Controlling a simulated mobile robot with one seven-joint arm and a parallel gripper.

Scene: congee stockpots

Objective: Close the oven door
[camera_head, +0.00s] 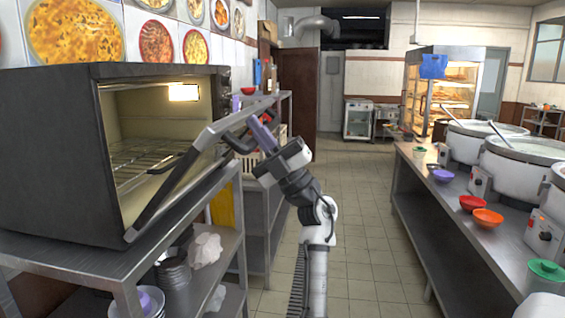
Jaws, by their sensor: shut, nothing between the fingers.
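The dark grey oven (52,165) stands on a metal table at the left, with its lit inside and wire racks showing. Its door (178,192) is partly open, hinged along the bottom and tilted outward at a slant. A dark handle (236,142) sits near the door's upper edge. My gripper (256,124) is on the outer side of the door, close to its upper edge and the handle. Its purple fingers are shut with nothing held. I cannot tell whether they touch the door.
The metal table (75,268) has a lower shelf with pots and a crumpled white cloth (206,250). A steel shelf unit (262,215) stands behind it. A counter (450,210) with stockpots and coloured bowls runs along the right. The tiled aisle (365,225) between is clear.

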